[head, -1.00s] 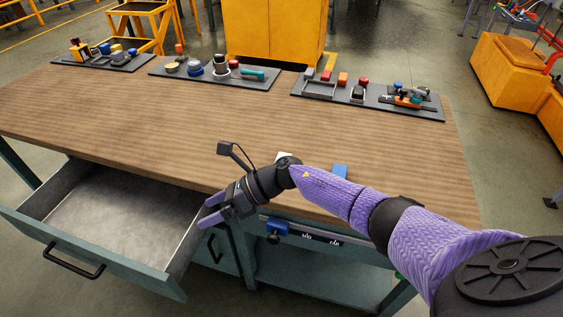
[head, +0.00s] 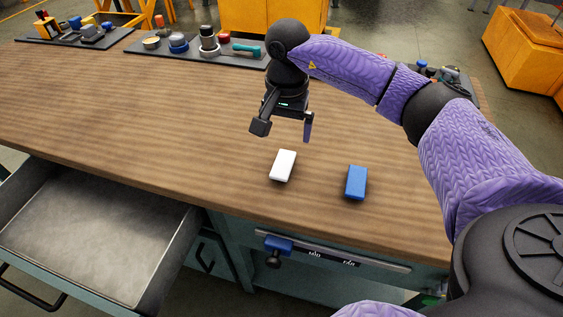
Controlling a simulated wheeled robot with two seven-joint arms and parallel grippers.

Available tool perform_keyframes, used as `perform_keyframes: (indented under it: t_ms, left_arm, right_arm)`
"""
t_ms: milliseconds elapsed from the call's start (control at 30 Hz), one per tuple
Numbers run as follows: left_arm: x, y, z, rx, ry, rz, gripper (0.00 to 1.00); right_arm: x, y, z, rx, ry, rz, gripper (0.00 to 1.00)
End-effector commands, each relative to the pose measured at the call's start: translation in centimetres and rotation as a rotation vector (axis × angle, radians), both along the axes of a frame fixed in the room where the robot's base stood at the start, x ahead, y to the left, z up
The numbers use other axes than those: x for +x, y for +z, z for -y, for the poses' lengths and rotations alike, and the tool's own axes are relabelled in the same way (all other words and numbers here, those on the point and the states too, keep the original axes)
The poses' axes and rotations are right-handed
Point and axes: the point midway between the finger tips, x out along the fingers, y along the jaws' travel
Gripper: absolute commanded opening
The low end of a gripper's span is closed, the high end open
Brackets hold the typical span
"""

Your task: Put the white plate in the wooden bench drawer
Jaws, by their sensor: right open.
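The white plate (head: 283,166), a small flat white block, lies on the wooden bench top near its front edge. The bench drawer (head: 90,240) is pulled open at the lower left, and the part of it in view is empty. My right gripper (head: 298,126) points down above the bench, a little behind the white plate and apart from it. It is open and holds nothing; one purple finger shows clearly and the other is mostly hidden. My left gripper is not in view.
A blue block (head: 356,183) lies right of the white plate. A blue clamp-like slider (head: 278,247) sits on a rail on the bench front. Dark trays with small parts (head: 195,47) line the back edge. The bench top's left and middle are clear.

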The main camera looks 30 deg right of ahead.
Motion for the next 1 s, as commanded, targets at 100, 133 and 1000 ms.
perform_keyframes:
  t_ms: [100, 133, 1000]
  left_arm:
    - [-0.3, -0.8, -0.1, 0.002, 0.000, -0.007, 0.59]
    - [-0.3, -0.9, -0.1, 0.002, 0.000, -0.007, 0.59]
    - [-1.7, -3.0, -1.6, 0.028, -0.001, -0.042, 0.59]
  right_arm:
    - [0.0, -1.3, 0.0, 0.001, 0.000, -0.003, 1.00]
    - [0.0, -1.6, 0.0, 0.002, 0.000, -0.004, 1.00]
    - [0.5, -10.5, -0.3, 0.003, -0.001, -0.001, 0.64]
